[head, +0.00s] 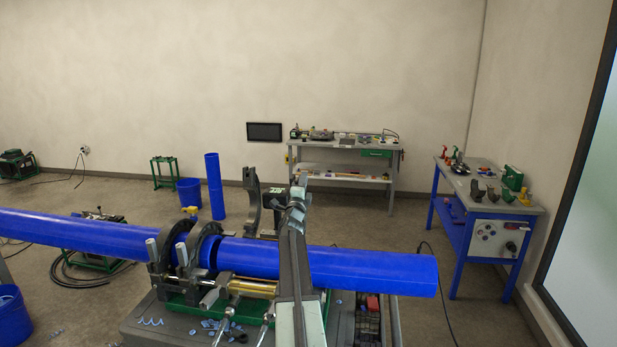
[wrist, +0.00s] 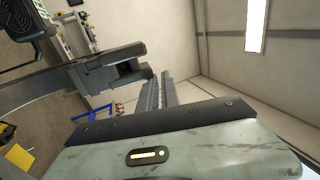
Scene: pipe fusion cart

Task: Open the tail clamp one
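A dark curved clamp half (head: 252,201) stands upright behind the right blue pipe (head: 370,270), swung up off it. I cannot tell whether it is tail clamp one. A dark clamp arm with a forked end (wrist: 120,70) fills the upper left of the wrist view, just left of my fingers. My gripper (head: 300,190) is raised above the right pipe, right of the upright clamp half. In the wrist view its two dark fingers (wrist: 161,92) lie close together with nothing visible between them; how far apart they are is unclear. My arm hides part of the pipe and cart.
Two closed dark clamps (head: 159,266) ring the pipes at left, with upright handles. The left blue pipe (head: 80,233) runs off to the left. Blue shavings (head: 215,327) lie on the cart top (head: 140,325). A workbench (head: 345,145) and blue table (head: 487,205) stand farther back, with open floor between.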

